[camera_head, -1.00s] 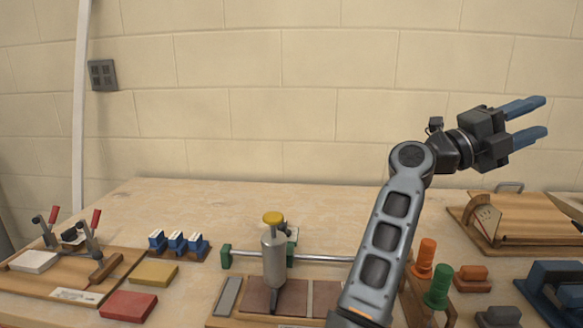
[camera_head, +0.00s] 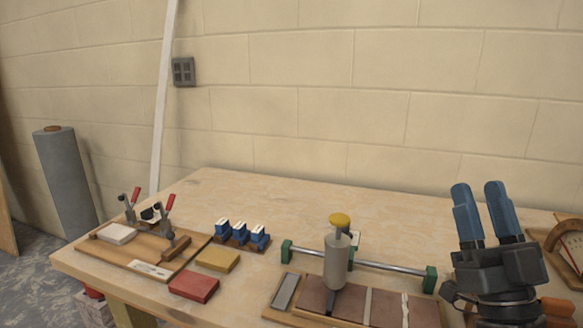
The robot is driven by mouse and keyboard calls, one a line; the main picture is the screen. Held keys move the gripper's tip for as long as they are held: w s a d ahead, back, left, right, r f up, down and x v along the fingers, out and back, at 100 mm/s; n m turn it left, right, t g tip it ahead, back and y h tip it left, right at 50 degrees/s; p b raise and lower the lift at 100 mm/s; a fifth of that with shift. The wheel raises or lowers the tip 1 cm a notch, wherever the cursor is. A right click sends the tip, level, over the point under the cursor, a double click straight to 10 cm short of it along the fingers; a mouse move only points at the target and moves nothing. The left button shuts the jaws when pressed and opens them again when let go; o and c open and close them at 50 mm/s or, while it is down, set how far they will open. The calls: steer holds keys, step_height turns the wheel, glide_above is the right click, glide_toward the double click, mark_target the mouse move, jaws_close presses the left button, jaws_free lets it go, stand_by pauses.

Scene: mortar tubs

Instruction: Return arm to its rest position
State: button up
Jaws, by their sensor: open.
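My gripper (camera_head: 482,211) is at the lower right, with its two blue fingers pointing up and a gap between them. It is open and empty, in front of the right part of the workbench (camera_head: 240,190). It hides part of the bench and some of the things there. Only the gripper and the wrist end of my arm show.
On the bench stand a clamp board (camera_head: 130,262), blue blocks (camera_head: 240,233), a yellow block (camera_head: 217,260), a red block (camera_head: 194,286) and a grey cylinder with a yellow cap (camera_head: 338,262) by a green-ended rail (camera_head: 390,267). The bench's back strip is clear.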

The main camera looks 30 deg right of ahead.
steer(key=s+a+f+n+g+y, duration=0.5)
steer(key=s+a+f+g+y, duration=0.5)
steer(key=s+a+f, duration=0.8)
step_height(320, 180, down, 4)
steer(key=a+y, duration=0.2)
steer(key=shift+s+a, duration=0.25)
steer(key=shift+a, duration=0.15)
